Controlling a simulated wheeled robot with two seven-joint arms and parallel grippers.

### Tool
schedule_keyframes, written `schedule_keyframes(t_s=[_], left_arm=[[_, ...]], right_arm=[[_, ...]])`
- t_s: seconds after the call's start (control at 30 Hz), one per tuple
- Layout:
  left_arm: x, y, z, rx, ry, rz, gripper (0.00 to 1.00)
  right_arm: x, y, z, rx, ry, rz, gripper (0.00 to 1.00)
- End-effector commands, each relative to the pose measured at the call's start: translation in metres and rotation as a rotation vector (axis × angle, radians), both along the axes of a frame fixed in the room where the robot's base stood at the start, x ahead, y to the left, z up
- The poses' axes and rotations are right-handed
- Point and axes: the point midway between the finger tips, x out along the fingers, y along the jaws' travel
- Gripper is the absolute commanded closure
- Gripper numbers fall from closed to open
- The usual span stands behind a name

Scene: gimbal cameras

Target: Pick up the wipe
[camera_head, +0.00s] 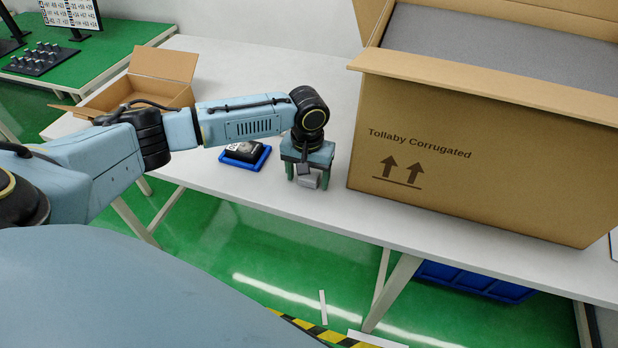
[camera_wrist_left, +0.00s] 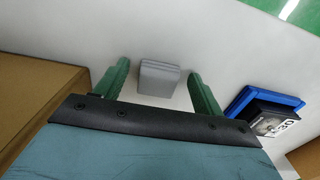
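The wipe looks like a small grey folded block (camera_wrist_left: 159,79) on the white table in the left wrist view. It also shows in the head view as a grey piece (camera_head: 309,181) at my left gripper. My left gripper (camera_head: 307,177) points down over the table, left of the big carton. Its two green fingers (camera_wrist_left: 158,90) are apart, one on each side of the wipe, with a visible gap on both sides. Whether the fingertips are level with the wipe is hard to tell. My right gripper is not in view.
A large open carton (camera_head: 470,150) with grey contents stands close on the right. A blue tray (camera_head: 233,160) with a black packet (camera_head: 245,150) lies to the left. A smaller open box (camera_head: 150,85) sits further left. The white table (camera_head: 290,215) is bare near its front edge.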

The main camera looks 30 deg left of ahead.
Motion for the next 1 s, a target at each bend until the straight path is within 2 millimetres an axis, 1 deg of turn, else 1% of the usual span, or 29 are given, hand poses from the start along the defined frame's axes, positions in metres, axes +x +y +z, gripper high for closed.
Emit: schedule_keyframes(t_s=[0.03, 0.3, 0.33, 0.57, 0.67, 0.77, 0.9, 1.0], left_arm=[[0.0, 0.0, 0.0, 0.0, 0.0, 0.0, 0.38], [0.0, 0.0, 0.0, 0.0, 0.0, 0.0, 0.74], [0.0, 0.0, 0.0, 0.0, 0.0, 0.0, 0.77], [0.0, 0.0, 0.002, 0.0, 0.0, 0.0, 0.77], [0.001, 0.0, 0.011, -0.001, -0.001, 0.0, 0.77], [0.001, 0.0, 0.029, -0.001, -0.003, 0.0, 0.77], [0.001, 0.0, 0.059, -0.001, -0.003, 0.001, 0.77], [0.001, 0.0, 0.077, -0.001, -0.003, 0.0, 0.77]], right_arm=[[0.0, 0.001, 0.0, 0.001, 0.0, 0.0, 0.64], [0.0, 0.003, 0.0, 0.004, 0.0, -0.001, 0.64], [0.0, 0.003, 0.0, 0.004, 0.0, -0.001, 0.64], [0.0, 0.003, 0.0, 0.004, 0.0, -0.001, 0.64], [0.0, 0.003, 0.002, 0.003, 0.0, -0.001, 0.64], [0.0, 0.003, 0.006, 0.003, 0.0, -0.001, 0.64], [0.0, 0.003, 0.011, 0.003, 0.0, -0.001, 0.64], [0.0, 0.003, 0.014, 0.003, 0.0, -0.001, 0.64]])
